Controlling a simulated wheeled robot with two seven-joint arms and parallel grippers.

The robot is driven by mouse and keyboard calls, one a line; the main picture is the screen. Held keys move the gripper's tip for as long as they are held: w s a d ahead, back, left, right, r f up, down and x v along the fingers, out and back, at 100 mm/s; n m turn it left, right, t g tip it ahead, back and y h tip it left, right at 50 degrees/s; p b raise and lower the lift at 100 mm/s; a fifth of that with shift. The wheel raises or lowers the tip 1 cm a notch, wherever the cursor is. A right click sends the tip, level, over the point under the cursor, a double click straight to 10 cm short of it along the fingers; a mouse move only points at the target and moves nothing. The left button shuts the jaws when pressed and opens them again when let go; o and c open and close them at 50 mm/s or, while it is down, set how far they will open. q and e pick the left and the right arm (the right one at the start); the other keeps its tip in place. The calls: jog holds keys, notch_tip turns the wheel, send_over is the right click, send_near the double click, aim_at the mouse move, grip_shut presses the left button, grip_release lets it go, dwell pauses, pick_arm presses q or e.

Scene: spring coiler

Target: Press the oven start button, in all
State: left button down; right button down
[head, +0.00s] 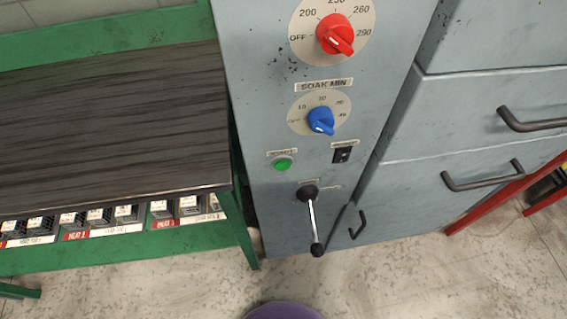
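The oven's grey control panel (265,120) stands in the middle of the head view. A round green button (283,164) sits low on its left side, under a small label too small to read surely. To its right is a black switch (342,155). Above are a blue knob (320,120) on a dial labelled SOAK MIN and a red knob (337,36) on a temperature dial. Below is a lever with black ends (312,218), hanging down. Neither of my grippers is in view, so their distance from the button cannot be seen.
A dark-topped bench (110,125) with a green frame stands left of the panel, with labelled bins (100,216) beneath. Grey drawers with dark handles (485,178) are on the right, near a red frame (490,202). The floor (400,275) in front looks clear.

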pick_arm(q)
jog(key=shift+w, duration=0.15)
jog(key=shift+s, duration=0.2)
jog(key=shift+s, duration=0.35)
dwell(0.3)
